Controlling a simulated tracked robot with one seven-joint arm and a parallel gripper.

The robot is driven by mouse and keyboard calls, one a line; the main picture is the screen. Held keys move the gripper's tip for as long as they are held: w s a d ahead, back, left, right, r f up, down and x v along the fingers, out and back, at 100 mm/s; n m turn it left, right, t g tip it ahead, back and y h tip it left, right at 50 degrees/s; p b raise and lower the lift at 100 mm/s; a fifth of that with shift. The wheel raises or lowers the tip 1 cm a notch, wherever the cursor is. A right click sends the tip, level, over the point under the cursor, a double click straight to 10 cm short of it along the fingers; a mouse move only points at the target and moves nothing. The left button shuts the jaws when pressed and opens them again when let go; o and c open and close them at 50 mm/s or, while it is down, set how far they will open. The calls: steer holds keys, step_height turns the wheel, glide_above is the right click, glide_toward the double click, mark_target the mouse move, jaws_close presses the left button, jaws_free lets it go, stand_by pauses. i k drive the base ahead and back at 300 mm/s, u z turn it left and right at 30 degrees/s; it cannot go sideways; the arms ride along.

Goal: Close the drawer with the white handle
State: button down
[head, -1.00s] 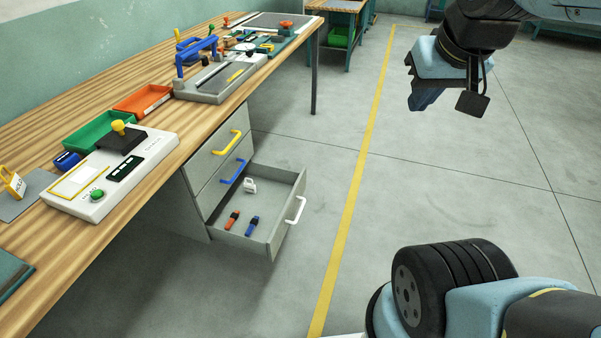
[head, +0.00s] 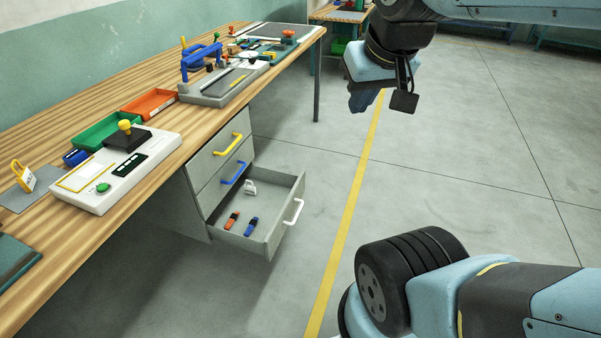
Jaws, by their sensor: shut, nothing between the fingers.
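The drawer with the white handle (head: 293,212) is the bottom one of a grey drawer unit under the wooden workbench. The open drawer (head: 262,238) is pulled well out to the right. Inside lie an orange-and-black item (head: 232,220), a blue-and-black item (head: 251,226) and a small white item (head: 250,188). My gripper (head: 363,102) hangs pointing down at the upper right, shut and empty. It is apart from the drawer, up and to the right of the white handle in the picture. My arm hides part of the background.
Above it, the drawers with the yellow handle (head: 229,145) and blue handle (head: 234,174) are shut. The workbench (head: 60,135) carries a control box (head: 118,170), trays and fixtures. The floor (head: 330,190) right of the drawer is clear, crossed by a yellow line (head: 352,208).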

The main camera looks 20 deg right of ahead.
mark_target(279, 195)
steer(key=u, duration=0.05)
steer(key=i, duration=1)
steer(key=z, duration=0.05)
